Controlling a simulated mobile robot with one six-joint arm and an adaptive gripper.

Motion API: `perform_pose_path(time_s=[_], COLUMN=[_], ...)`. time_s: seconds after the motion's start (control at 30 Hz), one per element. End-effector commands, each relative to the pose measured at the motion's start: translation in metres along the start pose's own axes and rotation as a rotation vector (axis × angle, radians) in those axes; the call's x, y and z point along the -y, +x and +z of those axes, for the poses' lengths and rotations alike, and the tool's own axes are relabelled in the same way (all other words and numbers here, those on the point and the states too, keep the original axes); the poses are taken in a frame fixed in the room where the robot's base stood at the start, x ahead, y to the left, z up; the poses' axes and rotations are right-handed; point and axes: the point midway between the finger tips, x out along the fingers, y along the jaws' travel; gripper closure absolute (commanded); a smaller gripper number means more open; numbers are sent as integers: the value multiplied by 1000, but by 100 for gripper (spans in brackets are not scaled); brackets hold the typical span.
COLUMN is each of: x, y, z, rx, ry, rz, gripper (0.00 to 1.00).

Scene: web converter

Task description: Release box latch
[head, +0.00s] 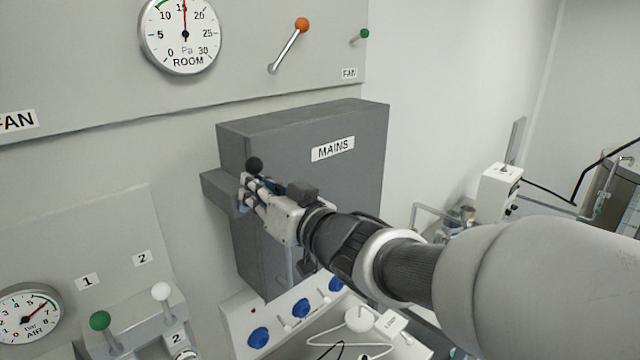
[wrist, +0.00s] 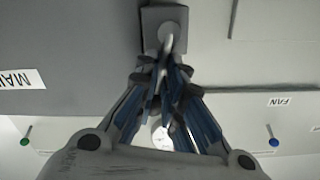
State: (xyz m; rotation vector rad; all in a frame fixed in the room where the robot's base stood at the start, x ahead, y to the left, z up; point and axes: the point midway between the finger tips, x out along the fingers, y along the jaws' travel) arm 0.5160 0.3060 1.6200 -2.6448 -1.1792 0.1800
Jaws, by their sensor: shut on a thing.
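The grey box labelled MAINS (head: 335,160) is mounted on the wall in the middle of the head view, with its door side toward the right. A small grey block (head: 217,188) sticks out at its left side. The latch handle, with a black ball knob (head: 254,164), is at this block. My gripper (head: 249,187) is shut on the handle just below the knob. In the wrist view the fingers (wrist: 165,85) close together on a blurred grey stem (wrist: 170,42) in front of the square block (wrist: 150,16). The fingers hide most of the handle.
Above the box is a panel with a ROOM gauge (head: 180,35), an orange-knobbed lever (head: 302,25) and a green-knobbed one (head: 364,34). Blue knobs (head: 259,337) lie below the box. Green (head: 100,320) and white (head: 160,291) knobbed levers stand at lower left.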

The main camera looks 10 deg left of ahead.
Motion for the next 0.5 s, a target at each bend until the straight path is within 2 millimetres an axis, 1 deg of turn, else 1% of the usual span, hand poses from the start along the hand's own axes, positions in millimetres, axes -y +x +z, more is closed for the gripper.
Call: perform_pose_path(time_s=[0.03,0.17,0.3,0.4,0.5], x=[3,6,12,16,17], y=[0,0,-1,-1,-1], z=[-14,-12,-10,-10,-12], rx=[-29,-34,-37,-38,-38], ry=[-4,-60,-192,-258,-284], rz=[-7,-8,-8,-7,-6], gripper=[100,100,100,100,100])
